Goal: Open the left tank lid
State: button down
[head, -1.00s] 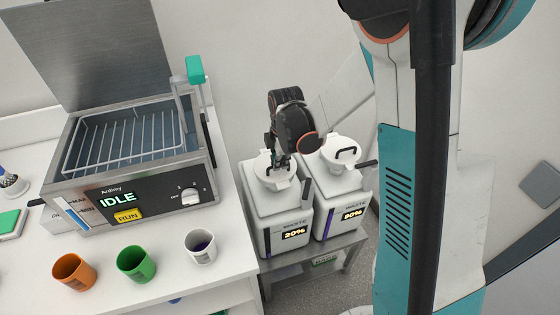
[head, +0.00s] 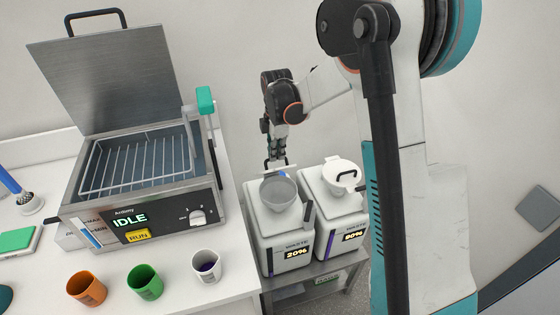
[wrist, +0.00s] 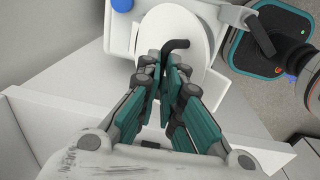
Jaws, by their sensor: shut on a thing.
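The left waste tank (head: 275,240) is a white box with a display reading 20%. Its round lid (head: 281,168) is tilted up at the back, and a grey funnel-shaped opening (head: 278,190) shows below it. My gripper (head: 274,150) is above the tank's back edge, shut on the lid's black handle. In the wrist view my gripper (wrist: 166,85) has its teal fingers close together at the black handle (wrist: 176,44), with the white lid (wrist: 195,22) behind. The fingers hide part of the handle.
A counter to the left holds an open metal bath (head: 140,180) and orange, green and white cups.

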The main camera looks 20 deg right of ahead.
jog(key=w+f, duration=0.1)
jog(key=w, duration=0.9)
jog(key=shift+w+f, duration=0.25)
jog(key=shift+w, duration=0.1)
jog(key=c, duration=2)
grip_release()
jog(key=shift+w+f, duration=0.1)
jog(key=shift+w, duration=0.05)
jog(key=shift+o, duration=0.2)
jog(key=shift+w+r, duration=0.25)
jog(key=shift+w, duration=0.85)
jog(key=shift+o, duration=1.3)
jog(key=shift+w+r, duration=0.15)
jog(key=shift+w, duration=0.3)
jog(key=shift+w+r+p, duration=0.2)
jog(key=shift+w+p, duration=2.35)
jog(key=shift+w, duration=4.45)
